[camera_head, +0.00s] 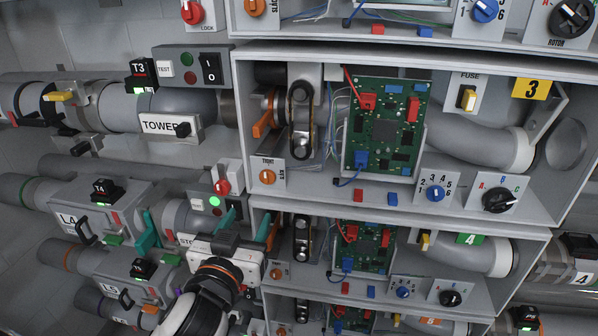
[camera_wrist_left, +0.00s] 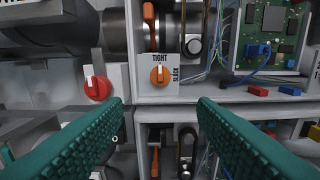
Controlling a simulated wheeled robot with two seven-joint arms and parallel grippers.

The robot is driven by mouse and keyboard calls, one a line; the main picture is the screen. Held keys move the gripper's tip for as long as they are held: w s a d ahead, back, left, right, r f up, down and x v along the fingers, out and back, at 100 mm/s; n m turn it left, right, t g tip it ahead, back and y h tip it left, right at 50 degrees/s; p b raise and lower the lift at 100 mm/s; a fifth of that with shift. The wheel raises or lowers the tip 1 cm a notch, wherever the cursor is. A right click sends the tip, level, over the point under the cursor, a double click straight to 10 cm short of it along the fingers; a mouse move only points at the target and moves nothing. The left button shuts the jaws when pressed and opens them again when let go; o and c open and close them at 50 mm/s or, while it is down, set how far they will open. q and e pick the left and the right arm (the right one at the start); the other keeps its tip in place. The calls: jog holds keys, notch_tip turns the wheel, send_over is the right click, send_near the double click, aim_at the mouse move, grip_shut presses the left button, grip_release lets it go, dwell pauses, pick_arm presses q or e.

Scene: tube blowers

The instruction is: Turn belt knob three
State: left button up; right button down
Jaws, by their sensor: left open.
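Belt knob three (camera_head: 267,177) is an orange round knob on a white plate at the lower left of the bay marked 3. My left gripper (camera_head: 205,228) is below and left of the knob in the head view. Its teal fingers (camera_wrist_left: 160,118) are wide apart and empty, apart from the knob. My right gripper is not in view.
A red knob (camera_wrist_left: 97,87) sits left of the belt knob, near the left finger. An orange lever (camera_head: 263,123) and the belt (camera_head: 301,118) are above it. A green circuit board (camera_head: 384,127) is to the right. A similar bay marked 4 (camera_head: 470,239) lies below.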

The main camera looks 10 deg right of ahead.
pick_arm(q)
jog(key=r, duration=0.2)
jog(key=p, duration=0.2)
send_near(265, 177)
jog(key=w, duration=0.2)
jog(key=x, duration=0.4)
jog(key=p+x, duration=0.1)
jog(key=x, duration=0.1)
jog(key=shift+s+d, duration=0.15)
jog(key=shift+d, duration=0.15)
jog(key=shift+w+d, duration=0.15)
jog(key=shift+w, duration=0.45)
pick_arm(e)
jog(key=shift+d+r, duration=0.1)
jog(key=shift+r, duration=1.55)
pick_arm(q)
jog(key=shift+c, duration=0.5)
jog(key=c, duration=0.9)
